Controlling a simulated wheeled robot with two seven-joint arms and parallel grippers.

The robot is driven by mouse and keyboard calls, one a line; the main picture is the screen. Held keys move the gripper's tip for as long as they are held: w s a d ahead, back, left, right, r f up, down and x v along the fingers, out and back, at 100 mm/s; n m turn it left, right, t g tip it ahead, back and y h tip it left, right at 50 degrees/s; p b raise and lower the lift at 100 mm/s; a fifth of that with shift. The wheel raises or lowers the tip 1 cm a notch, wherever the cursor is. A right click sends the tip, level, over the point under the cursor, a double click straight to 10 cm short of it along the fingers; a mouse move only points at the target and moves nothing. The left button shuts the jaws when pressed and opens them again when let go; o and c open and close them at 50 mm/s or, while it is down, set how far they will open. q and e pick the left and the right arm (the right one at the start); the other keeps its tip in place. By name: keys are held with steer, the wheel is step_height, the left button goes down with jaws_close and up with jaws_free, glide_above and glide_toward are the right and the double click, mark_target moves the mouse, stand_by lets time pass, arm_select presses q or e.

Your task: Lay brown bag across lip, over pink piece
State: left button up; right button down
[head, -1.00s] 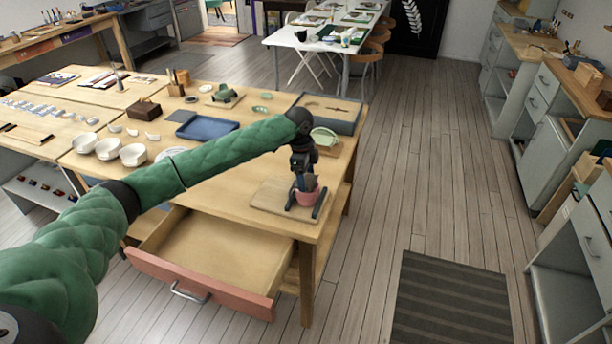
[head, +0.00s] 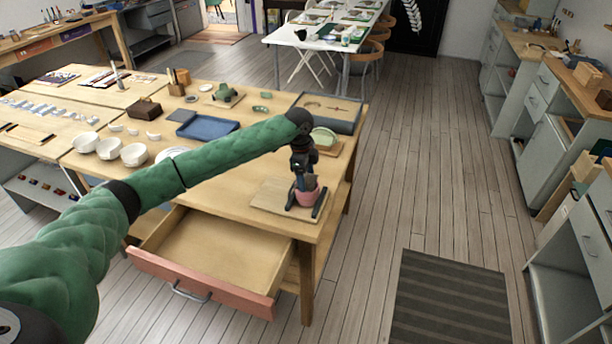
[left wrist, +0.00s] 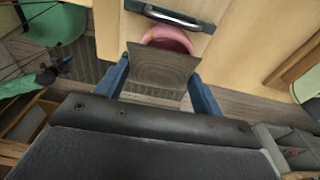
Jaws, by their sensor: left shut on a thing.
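My left gripper (head: 304,208) points down over the wooden board at the table's near right corner. It is shut on the brown bag (left wrist: 162,68), a small flat greyish-brown piece that shows between the two blue fingers in the left wrist view. In the head view the bag (head: 311,182) is a small dark patch at the pink piece. The pink piece (head: 304,197), a small rounded pot, stands on the board between the fingers. In the left wrist view the pink piece (left wrist: 170,36) shows behind the bag, partly covered by it. Whether they touch is unclear. My right gripper is not in view.
The board (head: 268,195) has bare room left of the gripper. A green dish (head: 324,137) stands just behind. An open drawer (head: 215,252) juts out below the table's front edge. White bowls (head: 134,154) and a blue tray (head: 206,128) stand farther left.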

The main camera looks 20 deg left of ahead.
arm_select(q)
steer(key=shift+f, duration=0.3)
stand_by(0.4)
steer(key=o, duration=1.4)
steer(key=shift+c, duration=0.2)
